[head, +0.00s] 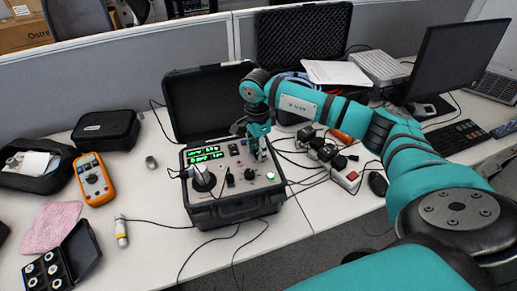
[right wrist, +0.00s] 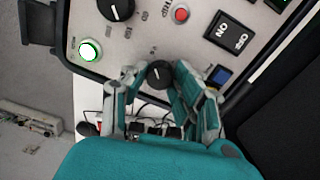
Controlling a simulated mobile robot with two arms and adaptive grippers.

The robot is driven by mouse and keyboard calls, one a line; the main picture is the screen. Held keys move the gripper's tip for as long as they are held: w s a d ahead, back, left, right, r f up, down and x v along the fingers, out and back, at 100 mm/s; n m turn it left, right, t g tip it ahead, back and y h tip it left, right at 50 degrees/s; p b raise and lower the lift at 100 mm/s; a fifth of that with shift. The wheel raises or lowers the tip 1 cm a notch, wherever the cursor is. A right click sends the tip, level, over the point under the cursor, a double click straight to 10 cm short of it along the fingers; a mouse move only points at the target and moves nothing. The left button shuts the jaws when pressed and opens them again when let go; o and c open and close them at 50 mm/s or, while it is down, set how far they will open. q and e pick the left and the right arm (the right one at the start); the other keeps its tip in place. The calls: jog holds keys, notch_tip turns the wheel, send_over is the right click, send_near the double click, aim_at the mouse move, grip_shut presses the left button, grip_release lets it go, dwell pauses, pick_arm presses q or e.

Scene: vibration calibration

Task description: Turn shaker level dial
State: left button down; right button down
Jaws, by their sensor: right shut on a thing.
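The shaker calibrator (head: 236,208) is an open black case with a grey control panel and a lit green display (head: 205,154). My right gripper (head: 261,150) reaches down onto the right part of the panel. In the right wrist view its fingers (right wrist: 160,82) are closed around a small black dial (right wrist: 160,73) with a white pointer line. A larger black knob (right wrist: 115,8), a red button (right wrist: 181,14) and a lit green button (right wrist: 89,50) are apart from the fingers. The panel labels are too small to read surely. My left gripper is not in view.
An orange multimeter (head: 93,180), a pouch (head: 106,130) and a pink cloth (head: 52,226) lie to the left. A power strip (head: 346,176), cables and a monitor (head: 455,62) are to the right. The case's raised lid (head: 205,100) stands behind the panel.

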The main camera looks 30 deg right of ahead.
jog(key=m+b, duration=0.1)
jog(key=m, duration=0.2)
jog(key=shift+b, duration=0.3)
jog(key=m+b, duration=0.1)
jog(key=m, duration=0.1)
jog(key=shift+w+d+m, duration=0.1)
jog(key=shift+m, duration=0.3)
jog(key=m, duration=0.3)
jog(key=shift+y+b, duration=0.3)
jog(key=shift+b, duration=0.1)
jog(key=shift+r+m, duration=0.15)
jog(key=shift+m, duration=1.65)
jog(key=shift+t+b, duration=0.3)
jog(key=c, duration=1)
grip_release()
